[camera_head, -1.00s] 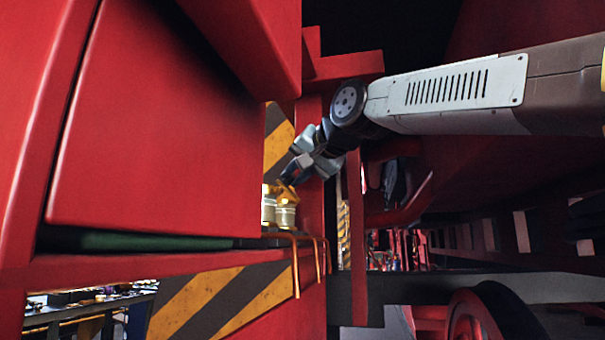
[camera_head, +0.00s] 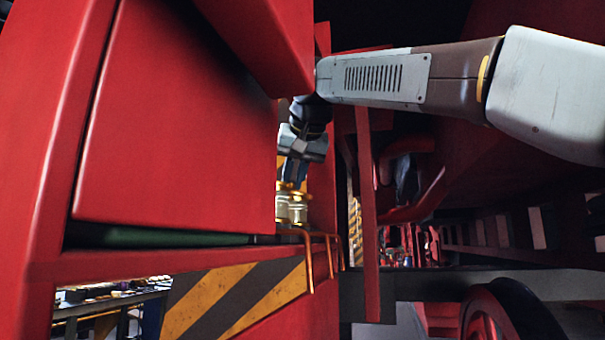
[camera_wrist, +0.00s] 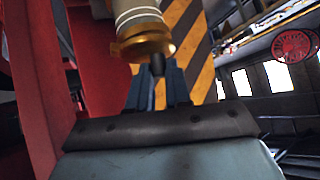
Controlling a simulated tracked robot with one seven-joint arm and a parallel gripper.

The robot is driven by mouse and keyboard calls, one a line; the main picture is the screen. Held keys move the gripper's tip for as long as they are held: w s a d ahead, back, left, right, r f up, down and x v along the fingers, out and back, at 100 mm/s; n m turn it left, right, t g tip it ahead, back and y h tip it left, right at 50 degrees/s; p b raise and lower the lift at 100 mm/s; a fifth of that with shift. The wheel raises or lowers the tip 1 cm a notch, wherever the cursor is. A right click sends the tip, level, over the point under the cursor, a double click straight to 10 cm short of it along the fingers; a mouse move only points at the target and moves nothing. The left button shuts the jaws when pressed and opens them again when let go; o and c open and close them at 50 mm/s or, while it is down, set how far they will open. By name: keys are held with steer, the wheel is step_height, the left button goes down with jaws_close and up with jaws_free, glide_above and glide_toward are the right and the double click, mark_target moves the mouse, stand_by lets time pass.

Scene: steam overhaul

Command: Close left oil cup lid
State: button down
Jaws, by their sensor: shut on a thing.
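Two pale oil cups with brass bands stand side by side on a red ledge: a left one (camera_head: 282,208) and a right one (camera_head: 299,211). My gripper (camera_head: 293,184) points down at the cup tops. In the wrist view one cup (camera_wrist: 138,12) shows upside down, with its brass lid (camera_wrist: 143,46) lying across its mouth, looking closed or nearly so. The blue fingers of my gripper (camera_wrist: 158,74) are shut on the small dark knob of that lid. I cannot tell for sure which cup it is, and the other is hidden there.
A large red panel (camera_head: 180,120) stands close on the left and partly hides the left cup. Copper pipes (camera_head: 320,245) hang over the ledge in front of the cups. A red post (camera_head: 367,215) stands to the right. A yellow-black striped plate (camera_wrist: 190,35) is behind the cup.

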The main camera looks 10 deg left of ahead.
steer(key=shift+w+a+f+n+h, duration=0.1)
steer(key=shift+a+f+n+h, duration=0.25)
steer(key=shift+h, duration=0.45)
steer(key=c, duration=1.1)
jaws_free()
steer(key=shift+a+f, duration=0.1)
steer(key=shift+o, duration=0.2)
steer(key=v, duration=0.7)
steer(key=shift+r, duration=0.2)
